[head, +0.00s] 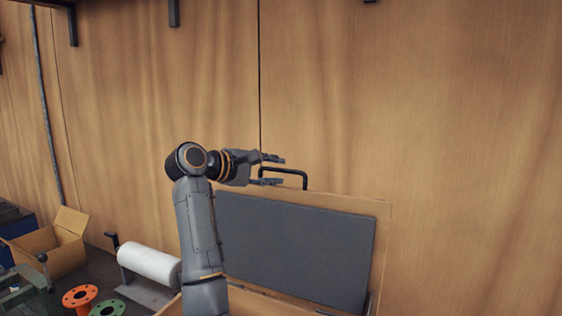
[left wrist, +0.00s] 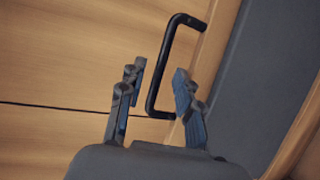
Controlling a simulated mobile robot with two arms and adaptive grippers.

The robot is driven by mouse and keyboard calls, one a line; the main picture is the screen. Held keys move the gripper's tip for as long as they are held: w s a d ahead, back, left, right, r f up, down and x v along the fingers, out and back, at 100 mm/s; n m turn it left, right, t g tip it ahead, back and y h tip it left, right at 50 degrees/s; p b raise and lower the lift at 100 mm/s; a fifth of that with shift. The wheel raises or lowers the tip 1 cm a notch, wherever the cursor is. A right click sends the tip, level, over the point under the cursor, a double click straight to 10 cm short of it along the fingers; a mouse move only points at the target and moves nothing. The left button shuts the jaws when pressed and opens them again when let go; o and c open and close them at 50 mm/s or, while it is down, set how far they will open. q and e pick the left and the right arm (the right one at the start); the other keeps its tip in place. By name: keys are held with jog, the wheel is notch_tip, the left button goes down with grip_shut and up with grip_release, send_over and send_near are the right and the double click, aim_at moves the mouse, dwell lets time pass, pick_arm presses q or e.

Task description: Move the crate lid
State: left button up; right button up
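The crate lid (head: 384,222) stands raised against the wooden wall, with a grey padded panel on its inner face. A black bar handle (head: 298,173) sticks up from its top edge. My left gripper (head: 273,170) is open beside the handle's left end in the head view. In the left wrist view the handle (left wrist: 153,88) shows just beyond and between the open fingers (left wrist: 160,82); I see no grip on it. The crate (head: 262,305) shows only by its rim at the bottom, partly behind my left arm. My right gripper is not in view.
A white roll (head: 150,264) on a stand, an orange spool (head: 80,297) and a green spool (head: 107,308) are at lower left. An open cardboard box (head: 52,246) is farther left. The wall (head: 460,130) stands close behind the lid.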

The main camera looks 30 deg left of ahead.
pick_arm(q)
jog(key=shift+p+x, duration=0.4)
jog(key=shift+x, duration=0.75)
grip_shut()
